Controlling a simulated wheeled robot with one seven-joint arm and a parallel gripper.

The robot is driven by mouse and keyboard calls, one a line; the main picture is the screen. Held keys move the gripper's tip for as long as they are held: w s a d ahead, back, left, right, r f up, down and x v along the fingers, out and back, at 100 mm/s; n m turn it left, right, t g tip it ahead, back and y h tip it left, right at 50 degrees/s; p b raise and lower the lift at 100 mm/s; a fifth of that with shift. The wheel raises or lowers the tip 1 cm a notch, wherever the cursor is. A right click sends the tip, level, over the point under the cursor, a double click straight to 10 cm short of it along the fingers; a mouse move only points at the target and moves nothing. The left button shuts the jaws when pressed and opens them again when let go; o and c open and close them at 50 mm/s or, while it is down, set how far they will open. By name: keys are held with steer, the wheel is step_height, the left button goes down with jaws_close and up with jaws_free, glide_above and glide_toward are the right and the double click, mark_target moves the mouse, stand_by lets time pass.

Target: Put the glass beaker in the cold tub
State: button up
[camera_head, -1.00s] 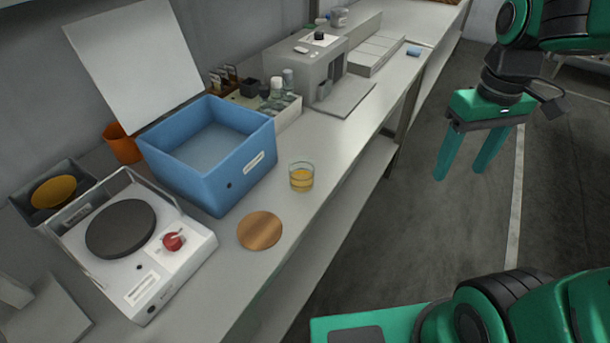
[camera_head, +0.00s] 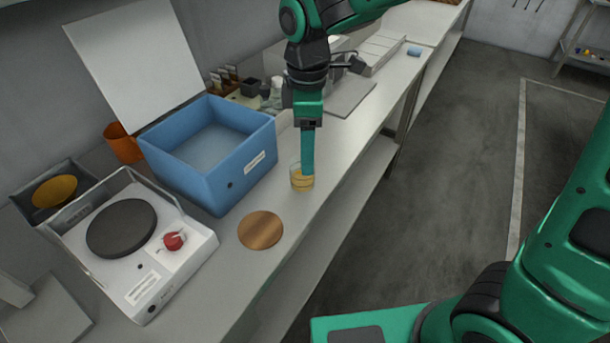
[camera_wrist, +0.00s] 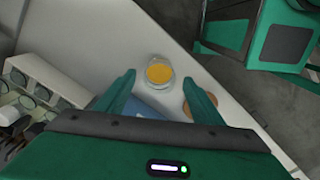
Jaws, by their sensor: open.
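The glass beaker (camera_head: 296,182) with amber liquid stands upright on the bench, right of the blue tub. It also shows in the wrist view (camera_wrist: 159,71), ahead of and between my fingertips. My gripper (camera_head: 307,172) points down at the beaker, open and empty; one finger hides part of the beaker in the head view. In the wrist view my gripper (camera_wrist: 158,84) has its fingers spread wide. The blue tub (camera_head: 232,172), likely the cold tub, is open with a pale bluish surface inside and a label on its front. A bit of its blue shows between the fingers in the wrist view (camera_wrist: 140,108).
A round wooden disc (camera_head: 260,230) lies in front of the tub. A white hotplate device (camera_head: 150,265) with a red knob stands at left. An orange cup (camera_head: 122,143) is behind the tub. A rack of bottles (camera_wrist: 45,80) stands beyond the tub. The bench's front edge is close to the beaker.

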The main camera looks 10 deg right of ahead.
steer(key=shift+a+f, duration=0.25)
steer(key=shift+f, duration=1.3)
steer(key=shift+a+f, duration=0.2)
steer(key=shift+f, duration=1.35)
steer(key=c, duration=1.3)
steer(key=shift+r, duration=0.1)
